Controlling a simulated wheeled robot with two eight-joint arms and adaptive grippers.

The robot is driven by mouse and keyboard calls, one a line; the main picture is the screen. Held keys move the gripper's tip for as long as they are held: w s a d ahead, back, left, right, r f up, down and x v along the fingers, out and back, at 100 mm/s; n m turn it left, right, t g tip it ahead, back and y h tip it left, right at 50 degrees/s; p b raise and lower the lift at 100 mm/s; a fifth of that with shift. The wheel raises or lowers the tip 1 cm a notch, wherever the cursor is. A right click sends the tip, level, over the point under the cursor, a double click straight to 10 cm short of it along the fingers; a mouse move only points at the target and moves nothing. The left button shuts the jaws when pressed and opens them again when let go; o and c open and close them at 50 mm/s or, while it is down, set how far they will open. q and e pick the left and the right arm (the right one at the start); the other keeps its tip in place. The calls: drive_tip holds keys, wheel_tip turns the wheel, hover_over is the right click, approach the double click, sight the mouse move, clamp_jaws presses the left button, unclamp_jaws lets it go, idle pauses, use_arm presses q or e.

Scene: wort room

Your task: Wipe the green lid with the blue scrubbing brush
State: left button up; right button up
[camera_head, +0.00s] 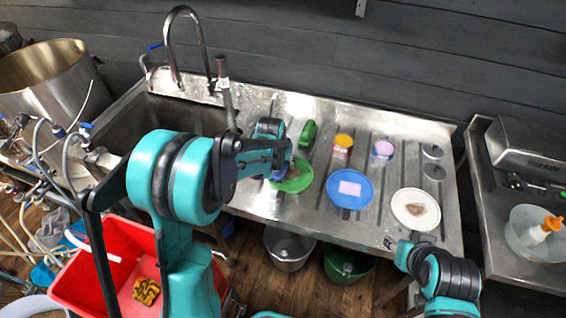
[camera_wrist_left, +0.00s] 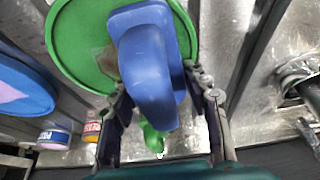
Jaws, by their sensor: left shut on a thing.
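The green lid (camera_head: 296,181) lies flat on the steel drainboard. It fills the upper left of the left wrist view (camera_wrist_left: 78,45), with a brown smear (camera_wrist_left: 106,60) beside the brush. The blue scrubbing brush (camera_wrist_left: 150,55) is between the fingers of my left gripper (camera_wrist_left: 160,92), which is shut on it. The brush is over the lid; I cannot tell whether it touches. In the head view my left gripper (camera_head: 281,158) hides most of the brush and part of the lid. My right arm is at the lower right; its fingers cannot be made out.
A blue lid (camera_head: 340,204) with a pink patch and a white lid (camera_head: 414,222) with a brown stain lie to the right. A green object (camera_head: 308,134) and two small tubs (camera_head: 343,142) stand behind. The sink and tap (camera_head: 175,60) are left; a red crate (camera_head: 85,268) is below.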

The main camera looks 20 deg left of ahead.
use_arm(q)
wheel_tip(320, 180, up, 4)
drive_tip(key=shift+f+p, duration=0.1)
drive_tip(key=shift+p, duration=1.1)
drive_tip(key=shift+a+r+p, duration=0.15)
drive_tip(key=shift+r+p, duration=0.4)
drive_tip(key=shift+r, duration=0.2)
drive_tip(key=shift+r+p, duration=0.95)
drive_tip(key=shift+r, duration=0.4)
